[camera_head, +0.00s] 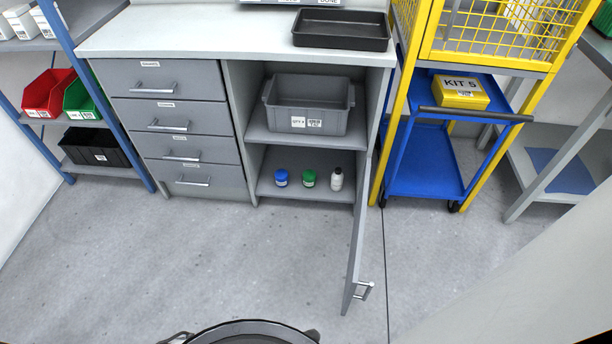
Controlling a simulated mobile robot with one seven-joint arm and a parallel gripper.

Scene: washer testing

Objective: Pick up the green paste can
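The green paste can (309,178) is a small can with a green lid. It stands upright on the bottom shelf (298,195) of the open grey cabinet, below the middle shelf. A blue-topped can (281,178) stands to its left and a white bottle (336,179) with a dark cap to its right, with small gaps between them. My gripper is not in view. A dark rounded part at the bottom edge of the picture seems to be mine.
The cabinet door (358,240) stands open at the right, swung out toward me. A grey bin (308,105) sits on the middle shelf above. Drawers (180,130) are to the left; a blue cart (425,160) is to the right. The floor (230,260) before the cabinet is clear.

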